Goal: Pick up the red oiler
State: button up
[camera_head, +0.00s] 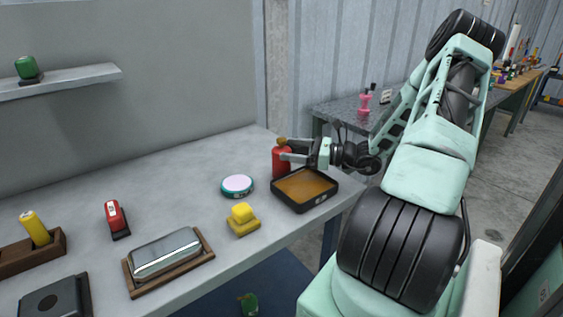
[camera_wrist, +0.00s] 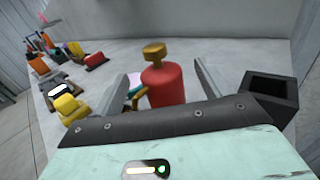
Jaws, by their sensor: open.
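The red oiler (camera_head: 281,161) is a red cylinder with a brass-coloured top. It stands upright on the grey table, just behind the black tray, in the head view. In the wrist view the red oiler (camera_wrist: 165,84) stands between my two fingers, with its brass top above them. My gripper (camera_head: 290,157) reaches in from the right at the oiler's side. In the wrist view my gripper (camera_wrist: 168,75) is open, with a finger on each side of the oiler. A gap shows between the oiler and the right finger. The oiler's base is hidden behind my gripper body.
A black tray with a brown inside (camera_head: 331,189) lies right by the oiler. A round pale dish (camera_head: 237,185) and a yellow block (camera_head: 242,218) are to the left. A silver item on a wooden base (camera_head: 168,254) lies nearer. The table's back middle is clear.

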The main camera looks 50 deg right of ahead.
aim_at(275, 146)
jog(key=shift+f+p+x, duration=0.15)
jog(key=shift+p+x, duration=0.05)
jog(key=shift+x, duration=1.15)
jog(key=shift+f+p+x, duration=0.15)
jog(key=shift+x, duration=1.25)
jog(key=shift+a, duration=0.1)
jog(key=c, duration=1.1)
jog(key=shift+c, duration=0.7)
jog(key=shift+r, duration=0.15)
